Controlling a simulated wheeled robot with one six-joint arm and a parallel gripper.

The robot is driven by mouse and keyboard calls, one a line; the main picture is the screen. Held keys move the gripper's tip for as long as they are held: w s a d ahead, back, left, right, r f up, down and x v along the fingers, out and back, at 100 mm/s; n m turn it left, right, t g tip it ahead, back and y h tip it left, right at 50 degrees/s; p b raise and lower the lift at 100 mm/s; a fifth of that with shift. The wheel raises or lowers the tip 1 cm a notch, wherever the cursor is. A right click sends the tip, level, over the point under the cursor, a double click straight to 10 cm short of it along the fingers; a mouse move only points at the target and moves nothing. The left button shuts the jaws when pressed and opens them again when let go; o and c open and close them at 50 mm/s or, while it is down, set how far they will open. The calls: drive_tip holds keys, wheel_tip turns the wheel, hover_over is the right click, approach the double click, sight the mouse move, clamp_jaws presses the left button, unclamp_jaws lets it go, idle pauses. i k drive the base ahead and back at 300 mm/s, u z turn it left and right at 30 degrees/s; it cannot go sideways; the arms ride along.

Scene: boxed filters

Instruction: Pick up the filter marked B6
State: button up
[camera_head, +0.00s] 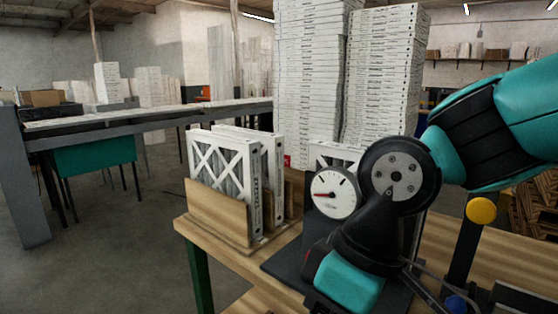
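White-framed filters (226,160) with grey pleats and crossed white strips stand upright, side by side, in a wooden rack (217,213) on the workbench. Another white-framed filter (336,153) shows partly behind the dial gauge, mostly hidden by the gauge and my arm. Small dark print runs down the filters' narrow edges, but it is too small to read, so I cannot tell which one is marked B6. My teal and black arm fills the right side and bends down in front of the bench. My gripper's fingers are not visible.
A round white dial gauge (334,192) stands right of the rack, close to my arm. The wooden bench (208,243) has a little bare top around the rack. Tall stacks of white boxes (309,80) rise behind. A long grey table (150,124) stands at left, with open floor before it.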

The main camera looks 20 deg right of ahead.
sight(229, 165)
drive_tip(key=z, duration=0.45)
drive_tip(key=k, duration=0.35)
drive_tip(key=u, duration=1.75)
drive_tip(key=i, duration=1.35)
drive_tip(key=z, duration=0.85)
drive_tip(key=i, duration=0.65)
drive_tip(key=z, duration=0.7)
